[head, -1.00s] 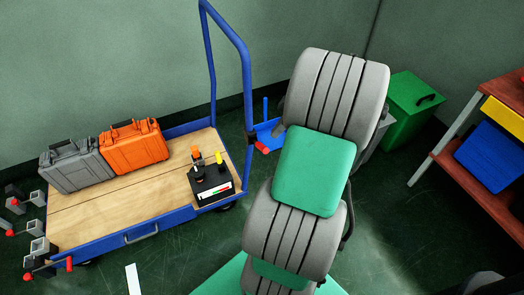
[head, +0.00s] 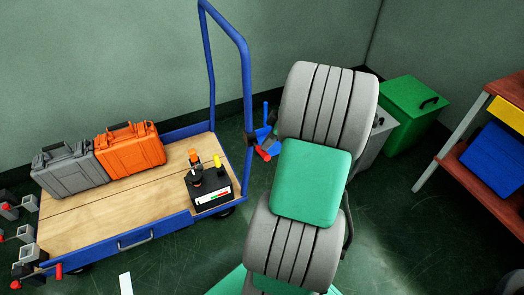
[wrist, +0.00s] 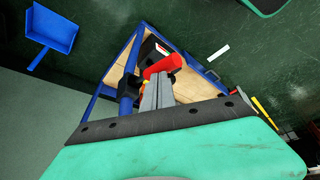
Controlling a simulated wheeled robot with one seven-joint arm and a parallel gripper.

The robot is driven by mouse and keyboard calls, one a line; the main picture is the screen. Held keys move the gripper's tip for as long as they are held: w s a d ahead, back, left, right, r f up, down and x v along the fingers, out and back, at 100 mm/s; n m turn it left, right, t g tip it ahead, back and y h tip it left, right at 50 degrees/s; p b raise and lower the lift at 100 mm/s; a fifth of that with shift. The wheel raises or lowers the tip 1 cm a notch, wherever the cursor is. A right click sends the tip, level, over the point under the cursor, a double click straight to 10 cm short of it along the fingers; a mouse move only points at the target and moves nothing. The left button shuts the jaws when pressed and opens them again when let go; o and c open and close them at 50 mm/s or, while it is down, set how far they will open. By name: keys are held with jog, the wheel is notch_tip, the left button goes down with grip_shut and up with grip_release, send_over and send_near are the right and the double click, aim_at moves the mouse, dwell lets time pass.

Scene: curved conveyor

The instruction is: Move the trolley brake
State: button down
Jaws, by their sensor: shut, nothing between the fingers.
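The trolley brake is a red-ended lever (head: 263,153) on a black clamp (head: 249,138) fixed to the trolley's blue upright. In the wrist view the red lever (wrist: 166,65) lies just beyond my fingertips, with the black clamp (wrist: 129,88) to their left. My gripper (wrist: 161,78) is shut and empty, its grey fingers pointing at the lever. Its tips overlap the lever's lower edge in the picture; I cannot tell whether they touch. In the head view my arm hides most of the gripper. The trolley (head: 80,225) has a wooden deck in a blue frame.
A grey case (head: 68,170), an orange case (head: 130,150) and a black box (head: 209,188) stand on the deck. A blue dustpan (wrist: 52,30) shows beyond the upright. A green bin (head: 412,112) and a red-brown shelf unit (head: 490,180) stand right. Open floor lies between.

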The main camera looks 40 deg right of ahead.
notch_tip(320, 180, down, 4)
jog(key=b, duration=0.3)
jog(key=shift+f, duration=0.2)
jog(key=shift+s+d+r, duration=0.3)
jog(key=shift+s+d, duration=0.2)
jog(key=shift+s, duration=0.1)
jog(key=shift+s+d+r, duration=0.25)
jog(key=shift+s+d, duration=0.2)
jog(key=shift+s, duration=0.15)
jog(key=shift+p, duration=0.3)
